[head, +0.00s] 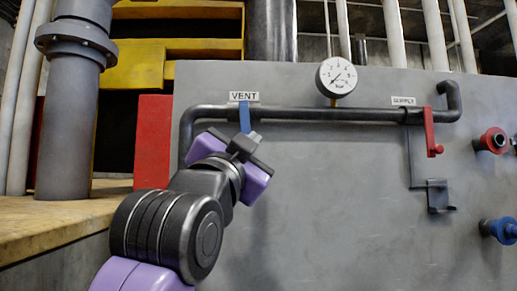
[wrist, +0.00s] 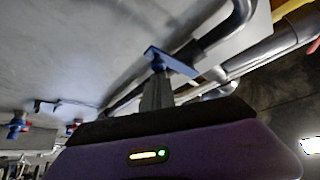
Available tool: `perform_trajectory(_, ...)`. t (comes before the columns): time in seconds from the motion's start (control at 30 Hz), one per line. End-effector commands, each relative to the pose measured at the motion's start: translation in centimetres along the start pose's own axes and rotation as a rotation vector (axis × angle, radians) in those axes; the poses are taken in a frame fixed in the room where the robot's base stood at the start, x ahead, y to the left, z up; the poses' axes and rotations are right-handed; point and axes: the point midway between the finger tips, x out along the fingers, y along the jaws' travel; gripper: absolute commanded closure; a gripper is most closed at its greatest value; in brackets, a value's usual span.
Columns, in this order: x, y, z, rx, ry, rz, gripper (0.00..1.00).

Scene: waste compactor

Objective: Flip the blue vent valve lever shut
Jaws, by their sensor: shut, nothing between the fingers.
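The blue vent valve lever (head: 244,117) is on the dark pipe below the VENT label in the head view. It hangs down across the pipe, and its lower end is at my gripper. My gripper (head: 253,136) is shut and empty, just below the pipe. In the wrist view the blue lever (wrist: 175,64) crosses just beyond my shut fingertips (wrist: 157,75). They overlap its left part there; I cannot tell whether they touch it.
A pressure gauge (head: 337,77) stands above the pipe (head: 330,113). A red lever (head: 430,132) hangs at the right under the SUPPLY label, above a grey bracket (head: 438,195). Red (head: 492,140) and blue (head: 500,230) fittings protrude at the far right. The grey panel (head: 330,210) between is bare.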

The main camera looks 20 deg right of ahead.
Motion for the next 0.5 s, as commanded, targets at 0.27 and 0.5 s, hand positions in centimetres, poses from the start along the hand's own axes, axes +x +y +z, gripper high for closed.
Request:
perform_trajectory(0.27, -0.29, -0.49, 0.62, -0.001, -0.004, 0.0, 1.0)
perform_trajectory(0.5, -0.34, -0.68, 0.73, 0.0, -0.005, -0.001, 1.0)
